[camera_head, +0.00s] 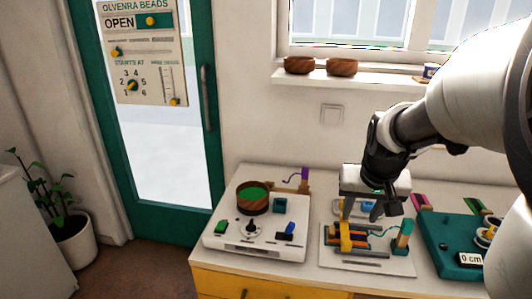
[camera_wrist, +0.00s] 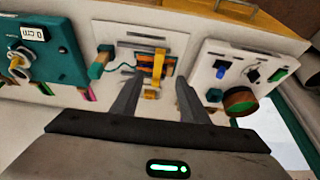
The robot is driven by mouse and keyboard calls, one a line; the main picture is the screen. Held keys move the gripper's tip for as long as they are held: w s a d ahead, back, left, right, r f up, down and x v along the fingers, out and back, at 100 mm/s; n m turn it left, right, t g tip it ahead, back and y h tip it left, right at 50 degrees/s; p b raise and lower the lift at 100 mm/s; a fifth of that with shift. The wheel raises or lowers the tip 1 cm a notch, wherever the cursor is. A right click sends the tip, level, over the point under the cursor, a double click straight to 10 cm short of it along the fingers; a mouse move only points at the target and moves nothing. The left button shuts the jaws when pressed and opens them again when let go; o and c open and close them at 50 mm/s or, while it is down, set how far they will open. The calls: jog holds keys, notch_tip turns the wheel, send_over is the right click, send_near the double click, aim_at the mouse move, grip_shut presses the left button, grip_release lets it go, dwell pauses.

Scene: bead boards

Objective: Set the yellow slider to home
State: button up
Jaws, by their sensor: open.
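The yellow slider (camera_head: 346,236) is an upright yellow piece on the middle white board (camera_head: 385,265), near rows of orange and dark strips. It also shows in the wrist view (camera_wrist: 157,66), where its yellow part reaches down between my fingers. My gripper (camera_head: 362,212) is above this board, pointing down. In the wrist view my gripper (camera_wrist: 157,80) is open, with one finger on each side of the yellow slider. I cannot tell whether either finger touches it. No home mark is legible, and the gripper hides part of the board in the head view.
A white board (camera_head: 226,245) with a round green-topped bowl (camera_head: 253,197), a knob and blue and green parts is to the left. A teal board (camera_head: 445,250) with a "0 cm" display is to the right. A teal-topped post (camera_head: 403,236) stands close on the middle board.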

aim_at(347, 242)
jog(key=b+x, duration=0.3)
jog(key=x, duration=1.3)
jog(key=shift+d+f+b, duration=0.1)
jog(key=shift+f+b, duration=0.2)
grip_shut()
